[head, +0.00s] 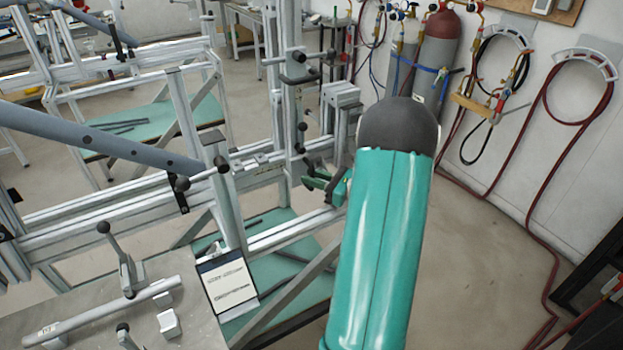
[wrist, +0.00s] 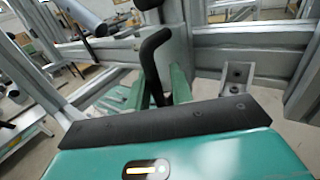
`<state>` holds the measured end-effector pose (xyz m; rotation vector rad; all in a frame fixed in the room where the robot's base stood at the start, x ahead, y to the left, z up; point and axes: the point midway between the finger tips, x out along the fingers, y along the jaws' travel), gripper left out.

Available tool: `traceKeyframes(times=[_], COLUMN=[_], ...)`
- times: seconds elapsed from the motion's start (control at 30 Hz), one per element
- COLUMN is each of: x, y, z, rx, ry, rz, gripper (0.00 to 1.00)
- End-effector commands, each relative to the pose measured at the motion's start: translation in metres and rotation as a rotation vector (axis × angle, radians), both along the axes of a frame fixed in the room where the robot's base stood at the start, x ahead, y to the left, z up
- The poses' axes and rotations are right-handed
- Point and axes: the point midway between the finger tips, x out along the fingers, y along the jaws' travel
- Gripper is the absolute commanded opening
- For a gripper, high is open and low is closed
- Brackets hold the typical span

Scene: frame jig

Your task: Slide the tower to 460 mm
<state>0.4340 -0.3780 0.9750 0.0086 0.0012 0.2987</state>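The tower (head: 292,105) is an upright aluminium post with clamps and black knobs, standing on the frame jig's rail (head: 285,229). My gripper (head: 318,183), with green fingers, is low at the tower's right side. In the wrist view, a bent black lever handle (wrist: 154,50) comes down between the fingers of my gripper (wrist: 160,92). The fingers lie close on both sides of the handle; whether they press on it cannot be told. Metal profiles (wrist: 245,45) of the jig show behind it. No scale reading is legible.
A grey tube (head: 100,138) crosses the jig at the left. A sheet on a board (head: 228,283) stands by a bench with a tube and levers (head: 125,262). Gas cylinders (head: 437,55) and hoses line the right wall.

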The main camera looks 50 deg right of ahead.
Motion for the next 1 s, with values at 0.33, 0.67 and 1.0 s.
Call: traceKeyframes(times=[0.33,0.67,1.0], x=[0.0,-0.016,-0.085], y=[0.0,-0.005,-0.026], z=[0.0,0.0,0.0], rx=[-0.001,0.0,0.0], ry=[0.0,0.001,0.0], rz=[-0.001,-0.002,-0.003], gripper=[0.18,0.18,0.18])
